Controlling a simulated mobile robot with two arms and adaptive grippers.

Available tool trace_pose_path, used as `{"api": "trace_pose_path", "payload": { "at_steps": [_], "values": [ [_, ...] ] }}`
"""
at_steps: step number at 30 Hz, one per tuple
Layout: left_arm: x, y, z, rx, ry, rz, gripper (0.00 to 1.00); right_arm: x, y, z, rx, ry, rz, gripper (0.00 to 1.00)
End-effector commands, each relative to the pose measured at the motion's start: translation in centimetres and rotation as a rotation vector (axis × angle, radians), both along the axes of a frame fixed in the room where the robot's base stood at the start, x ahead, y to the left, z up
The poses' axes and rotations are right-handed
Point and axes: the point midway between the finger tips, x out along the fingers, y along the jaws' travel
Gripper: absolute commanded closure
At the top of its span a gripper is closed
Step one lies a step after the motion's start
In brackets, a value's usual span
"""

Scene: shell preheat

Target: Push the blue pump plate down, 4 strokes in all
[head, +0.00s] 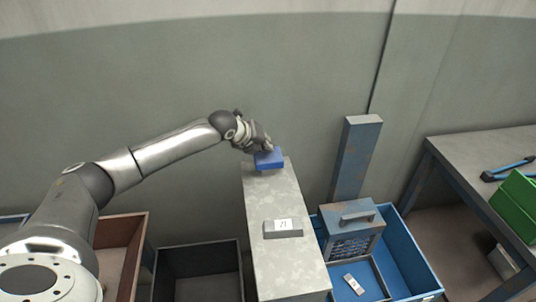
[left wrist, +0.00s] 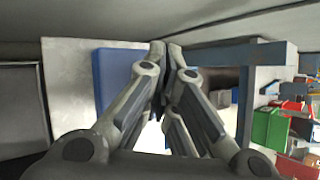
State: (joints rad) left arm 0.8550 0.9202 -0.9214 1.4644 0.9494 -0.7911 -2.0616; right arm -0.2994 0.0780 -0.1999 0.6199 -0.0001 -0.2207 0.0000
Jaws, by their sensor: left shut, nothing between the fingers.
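The blue pump plate (head: 268,160) sits at the far end of the top of a grey pedestal (head: 285,201). My left gripper (head: 268,147) is shut and empty, with its fingertips at the plate's upper edge in the head view. In the left wrist view the blue plate (left wrist: 112,75) shows left of the shut fingers (left wrist: 166,48), partly hidden by one of them. I cannot tell whether the fingertips touch the plate. My right gripper is in neither view.
A grey block with a white label reading "21" (head: 283,228) lies on the pedestal nearer to me. Right of it stand a blue bin (head: 413,262), a handled blue box (head: 352,232) and a blue post (head: 356,157). Dark (head: 200,270) and brown (head: 118,250) bins stand left.

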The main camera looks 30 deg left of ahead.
Motion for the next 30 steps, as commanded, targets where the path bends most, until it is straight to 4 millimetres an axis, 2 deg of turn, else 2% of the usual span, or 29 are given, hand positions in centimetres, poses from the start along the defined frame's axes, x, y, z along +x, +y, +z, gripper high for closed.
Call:
{"api": "trace_pose_path", "payload": {
  "at_steps": [30],
  "values": [
    [-0.03, -0.04, -0.98, 0.0, 0.001, -0.001, 1.0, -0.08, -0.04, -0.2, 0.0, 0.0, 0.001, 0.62]
  ]
}}
